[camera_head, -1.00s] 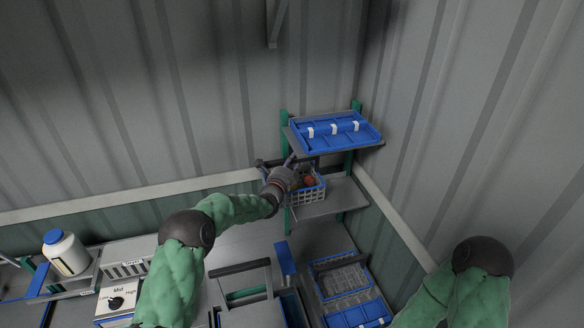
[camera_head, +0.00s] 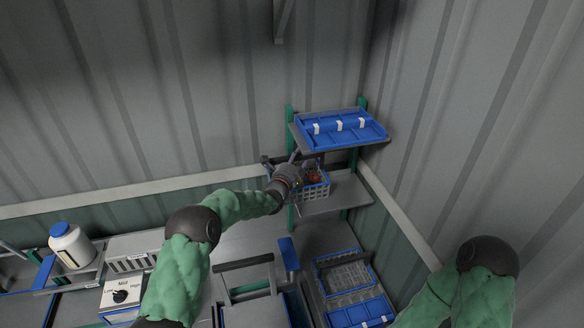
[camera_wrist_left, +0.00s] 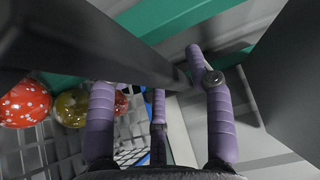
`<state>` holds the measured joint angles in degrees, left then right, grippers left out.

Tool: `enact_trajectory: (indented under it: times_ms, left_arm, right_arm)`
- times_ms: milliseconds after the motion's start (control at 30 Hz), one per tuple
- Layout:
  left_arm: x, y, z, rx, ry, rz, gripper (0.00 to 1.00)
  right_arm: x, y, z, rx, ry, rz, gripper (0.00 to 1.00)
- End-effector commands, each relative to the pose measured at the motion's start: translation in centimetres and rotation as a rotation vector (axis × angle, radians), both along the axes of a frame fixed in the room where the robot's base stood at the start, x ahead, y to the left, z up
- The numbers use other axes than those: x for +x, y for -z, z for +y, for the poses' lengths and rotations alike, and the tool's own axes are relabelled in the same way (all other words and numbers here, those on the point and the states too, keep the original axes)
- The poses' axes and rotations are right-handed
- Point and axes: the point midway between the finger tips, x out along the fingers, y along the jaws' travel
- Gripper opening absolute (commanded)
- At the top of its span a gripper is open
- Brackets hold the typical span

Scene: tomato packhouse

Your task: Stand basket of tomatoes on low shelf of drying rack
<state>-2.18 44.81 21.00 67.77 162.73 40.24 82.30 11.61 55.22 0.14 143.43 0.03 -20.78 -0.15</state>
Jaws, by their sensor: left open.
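The basket (camera_head: 315,193) is a grey lattice crate with a blue rim and red tomatoes (camera_head: 314,177) inside. It stands at the left end of the low shelf (camera_head: 342,196) of the drying rack (camera_head: 290,215); my gripper and wrist partly cover it. My left gripper (camera_head: 294,160) is at the basket's top left, under the upper shelf. In the left wrist view, its purple fingers (camera_wrist_left: 158,105) are spread, with a dark bar, likely the basket's handle, (camera_wrist_left: 120,45) passing between them. Red and olive tomatoes (camera_wrist_left: 72,107) show beside them. My right gripper is out of view.
A blue tray (camera_head: 340,129) lies on the upper shelf (camera_head: 373,143), close above my left gripper. Blue-rimmed crates (camera_head: 345,275) stand below the rack. A white bottle with a blue cap (camera_head: 72,245) is at the left. The low shelf is bare right of the basket.

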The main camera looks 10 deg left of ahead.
Motion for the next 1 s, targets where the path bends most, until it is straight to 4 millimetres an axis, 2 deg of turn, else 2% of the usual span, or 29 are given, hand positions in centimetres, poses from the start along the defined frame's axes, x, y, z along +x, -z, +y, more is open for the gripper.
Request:
enact_trajectory:
  times_ms: [167,600,800,1000]
  left_arm:
    - [-2.0,-0.2,0.6,-0.001,-0.001,0.001,0.52]
    - [-9.6,-0.2,2.5,0.0,-0.001,0.001,0.52]
    - [-11.3,-0.1,2.9,0.001,0.0,0.0,0.52]
    - [-11.6,0.0,2.9,0.001,0.0,-0.001,0.52]
  right_arm:
    - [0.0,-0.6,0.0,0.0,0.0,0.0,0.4]
    - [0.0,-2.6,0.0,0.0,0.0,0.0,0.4]
    - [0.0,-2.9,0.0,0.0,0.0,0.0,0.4]
    - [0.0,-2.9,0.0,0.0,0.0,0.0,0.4]
